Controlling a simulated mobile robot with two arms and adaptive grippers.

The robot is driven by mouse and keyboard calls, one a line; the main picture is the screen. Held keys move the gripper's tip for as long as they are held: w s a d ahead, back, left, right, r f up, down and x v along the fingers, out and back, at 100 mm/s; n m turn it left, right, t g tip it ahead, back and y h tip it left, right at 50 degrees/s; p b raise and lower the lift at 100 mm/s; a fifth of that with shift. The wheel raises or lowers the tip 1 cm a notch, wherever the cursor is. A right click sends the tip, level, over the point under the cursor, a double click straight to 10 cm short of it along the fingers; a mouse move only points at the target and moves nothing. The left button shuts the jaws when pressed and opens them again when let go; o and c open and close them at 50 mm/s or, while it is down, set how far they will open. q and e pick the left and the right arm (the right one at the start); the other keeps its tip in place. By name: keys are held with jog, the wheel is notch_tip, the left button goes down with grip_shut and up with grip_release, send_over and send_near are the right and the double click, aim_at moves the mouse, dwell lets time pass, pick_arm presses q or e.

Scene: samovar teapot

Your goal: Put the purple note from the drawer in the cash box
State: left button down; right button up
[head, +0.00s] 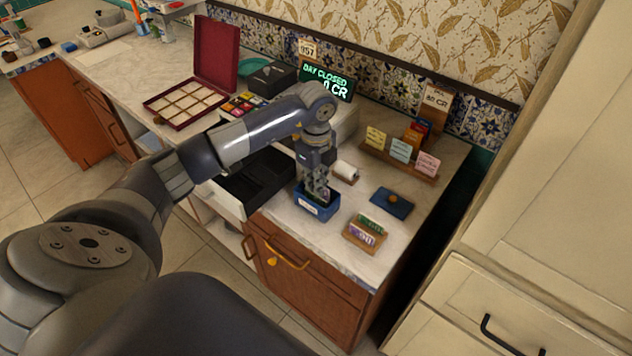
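A small blue open-topped box (308,208) with a pale label on its front stands on the counter; it looks like the cash box. My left gripper (318,194) points down into it, its fingertips at or just below the rim. The fingers hide most of the inside, and I cannot tell whether they hold a note. The open drawer (236,206) with a black insert is left of the box, partly behind my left arm; I make out no purple note in it. A purple note or card (361,236) shows in a small wooden holder. My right gripper is out of view.
The wooden holder (366,240) also has a green note. A dark blue pad (392,203) with a small orange-brown item, a paper roll (345,171) and a card rack (400,166) are nearby. A lit register display (326,80) stands behind.

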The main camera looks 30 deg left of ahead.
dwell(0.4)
pick_arm(q)
jog(key=c, duration=1.8)
grip_release()
jog(key=shift+o, duration=0.4)
jog(key=o, duration=0.4)
